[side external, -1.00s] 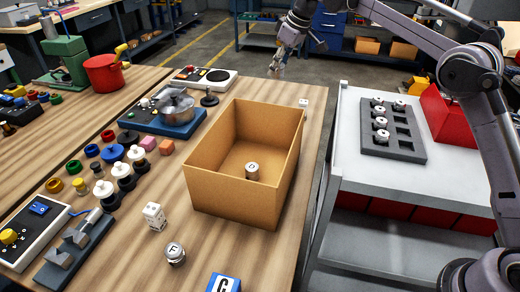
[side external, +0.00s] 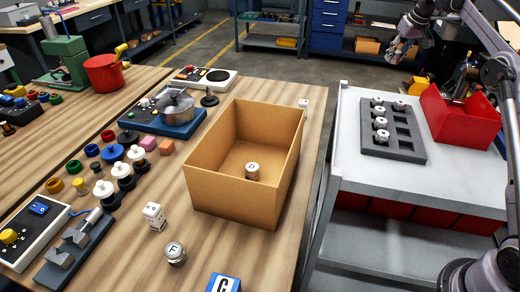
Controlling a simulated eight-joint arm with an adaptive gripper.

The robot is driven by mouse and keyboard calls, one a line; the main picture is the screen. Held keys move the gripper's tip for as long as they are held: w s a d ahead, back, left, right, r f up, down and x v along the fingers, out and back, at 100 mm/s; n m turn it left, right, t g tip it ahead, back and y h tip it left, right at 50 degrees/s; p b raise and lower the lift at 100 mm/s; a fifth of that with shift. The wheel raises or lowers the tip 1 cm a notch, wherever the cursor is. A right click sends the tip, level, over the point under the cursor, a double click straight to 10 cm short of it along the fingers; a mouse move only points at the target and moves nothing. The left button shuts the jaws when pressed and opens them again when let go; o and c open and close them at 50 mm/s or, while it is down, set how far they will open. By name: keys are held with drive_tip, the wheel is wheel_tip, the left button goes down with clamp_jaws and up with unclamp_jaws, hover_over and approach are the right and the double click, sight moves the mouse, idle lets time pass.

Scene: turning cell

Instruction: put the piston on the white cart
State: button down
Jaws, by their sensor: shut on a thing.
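My gripper (side external: 396,50) is in the air beyond the far edge of the white cart (side external: 350,160) in the picture, clear of its top. It is shut on a small grey metallic piece, which looks like the piston; it is too small and too much covered by the fingers to make out well. The white cart stands at the right. A dark grey tray (side external: 377,149) with pockets lies on it. Several silver pistons (side external: 381,123) sit in the tray, and some pockets are empty.
A red bin (side external: 470,125) stands on the cart's right side. On the wooden table, an open cardboard box (side external: 215,180) holds a silver cylinder marked D (side external: 252,171). A cylinder marked F (side external: 175,253) stands in front. A gap separates table and cart.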

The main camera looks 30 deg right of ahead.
drive_tip(key=s+d, duration=0.2)
drive_tip(key=d, duration=0.2)
drive_tip(key=m, duration=0.1)
approach(392, 100)
drive_tip(key=shift+x, duration=3)
drive_tip(key=shift+w, duration=0.15)
drive_tip(key=c, duration=1)
unclamp_jaws()
drive_tip(key=shift+f, duration=0.1)
drive_tip(key=shift+o, duration=0.2)
